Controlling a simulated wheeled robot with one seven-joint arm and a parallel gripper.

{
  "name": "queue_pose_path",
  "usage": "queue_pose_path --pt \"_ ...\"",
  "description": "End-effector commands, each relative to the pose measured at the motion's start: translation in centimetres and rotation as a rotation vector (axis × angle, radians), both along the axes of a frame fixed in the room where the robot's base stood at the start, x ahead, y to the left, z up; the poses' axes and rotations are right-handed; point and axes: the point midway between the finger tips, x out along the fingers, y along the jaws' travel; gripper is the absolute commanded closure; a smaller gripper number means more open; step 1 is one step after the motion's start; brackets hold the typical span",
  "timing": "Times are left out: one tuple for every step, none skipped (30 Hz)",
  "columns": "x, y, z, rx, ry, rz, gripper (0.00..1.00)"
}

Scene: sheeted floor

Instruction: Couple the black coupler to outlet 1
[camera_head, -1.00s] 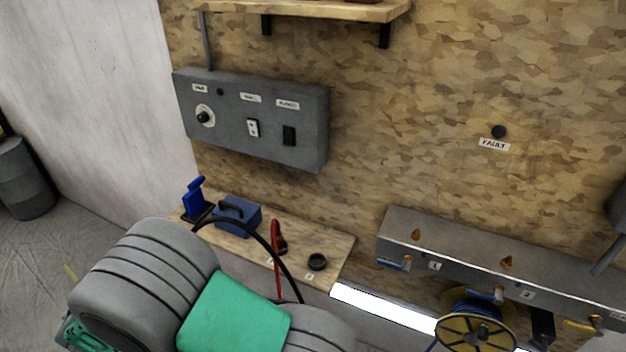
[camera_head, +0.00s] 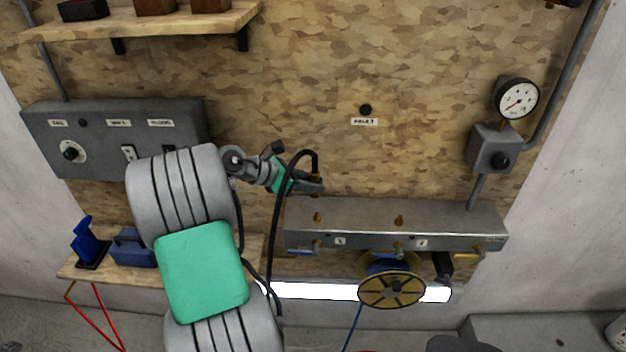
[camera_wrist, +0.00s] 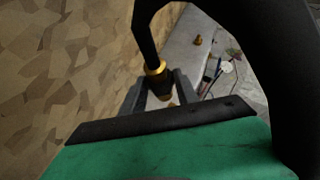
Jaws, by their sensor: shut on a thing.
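My gripper (camera_head: 318,187) is shut on the black coupler, at the end of a black hose (camera_head: 276,225) that arches up and over. In the wrist view the coupler (camera_wrist: 157,84) hangs upright between my gripper's fingers (camera_wrist: 160,92), with a brass collar at its top. The grey outlet box (camera_head: 460,216) is below my gripper. Outlet 1 (camera_head: 317,217), a brass fitting left of the label "1", stands on its top almost straight under my gripper, with a visible gap in the head view. The coupler's lower end is mostly hidden.
A second brass fitting (camera_head: 399,219) stands further right, near label "2". A blue-hose reel (camera_head: 391,289) hangs below the box. A gauge (camera_head: 516,98) is on the wall at right. The bench (camera_head: 80,271) and control box (camera_head: 50,137) are at left.

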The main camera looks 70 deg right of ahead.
Motion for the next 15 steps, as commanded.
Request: queue_pose_path --pt "-0.7 -0.17 0.18 -0.001 -0.001 -0.014 1.0" --pt "-0.89 -0.22 0.2 0.0 0.0 -0.018 1.0" --pt "-1.03 -0.25 0.21 0.0 0.0 -0.02 1.0" --pt "-1.05 -0.25 0.21 0.0 0.0 -0.02 1.0" --pt "-1.04 -0.25 0.2 0.0 0.0 -0.02 1.0" --pt "-1.01 -0.24 0.2 0.0 0.0 -0.019 1.0" --pt "-1.0 -0.24 0.19 0.0 0.0 -0.019 1.0" --pt "-0.98 -0.23 0.19 0.0 0.0 -0.019 1.0" --pt "-0.98 -0.23 0.19 0.0 0.0 -0.019 1.0" --pt "-0.96 -0.22 0.19 0.0 0.0 -0.019 1.0" --pt "-0.92 -0.2 0.19 0.0 0.0 -0.019 1.0" --pt "-0.82 -0.12 0.19 0.0 0.0 -0.018 1.0" --pt "-0.78 -0.07 0.09 0.0 -0.001 -0.018 1.0" --pt "-0.81 -0.09 -0.16 0.001 0.0 -0.018 1.0" --pt "-0.82 -0.09 -0.5 0.001 0.001 -0.018 1.0"
